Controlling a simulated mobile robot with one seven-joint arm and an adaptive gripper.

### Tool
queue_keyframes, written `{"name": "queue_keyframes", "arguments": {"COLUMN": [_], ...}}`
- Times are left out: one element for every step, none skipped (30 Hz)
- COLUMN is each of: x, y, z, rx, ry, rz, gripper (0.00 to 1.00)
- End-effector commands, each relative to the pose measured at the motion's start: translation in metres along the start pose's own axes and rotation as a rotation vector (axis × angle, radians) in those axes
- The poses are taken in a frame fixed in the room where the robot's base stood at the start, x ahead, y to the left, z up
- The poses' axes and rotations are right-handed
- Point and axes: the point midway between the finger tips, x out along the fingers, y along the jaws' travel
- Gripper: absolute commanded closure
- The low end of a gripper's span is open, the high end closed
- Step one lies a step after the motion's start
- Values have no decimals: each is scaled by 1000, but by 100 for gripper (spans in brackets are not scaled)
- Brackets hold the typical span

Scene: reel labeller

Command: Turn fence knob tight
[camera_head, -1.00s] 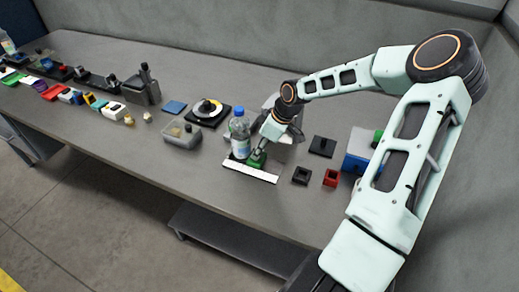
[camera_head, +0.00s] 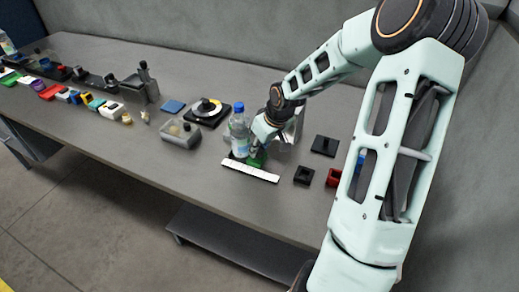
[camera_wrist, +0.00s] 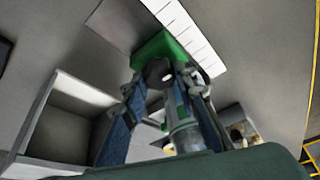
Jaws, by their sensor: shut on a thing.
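The fence is a small green block (camera_head: 256,160) at the back edge of a white marked strip (camera_head: 250,171) near the table's front. In the wrist view, the green block (camera_wrist: 160,46) lies against the white strip (camera_wrist: 186,30). Its dark round knob (camera_wrist: 160,71) stands between my fingertips. My gripper (camera_wrist: 162,80) is shut on the knob, with one finger on each side. In the head view, my gripper (camera_head: 260,147) points down at the green block, and the knob is hidden there.
A water bottle (camera_head: 239,130) stands close to the left of my gripper. A clear bin (camera_head: 180,134) and a black reel stand (camera_head: 208,112) are further left. Black (camera_head: 304,175) and red (camera_head: 333,178) holders sit to the right. The front table area is clear.

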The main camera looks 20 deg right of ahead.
Motion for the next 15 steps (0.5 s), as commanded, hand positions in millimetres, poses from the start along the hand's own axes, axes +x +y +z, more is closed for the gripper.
{"name": "queue_keyframes", "arguments": {"x": [0,0,0,0,0,0,0,0,0,0,0,0,0,0,0], "y": [0,0,0,0,0,0,0,0,0,0,0,0,0,0,0], "z": [-1,-1,-1,-1,-1,-1,-1,-1,-1,-1,-1,0,0,0,0], "rx": [4,5,5,5,5,5,5,5,5,5,5,5,4,4,4], "ry": [2,2,2,2,2,2,2,2,2,1,1,1,1,1,1], "rz": [2,2,2,2,2,1,1,1,1,1,1,1,1,1,1], "gripper": [98,98,98,98,98,98,98,98,98,98,70,66,63,59,56]}}
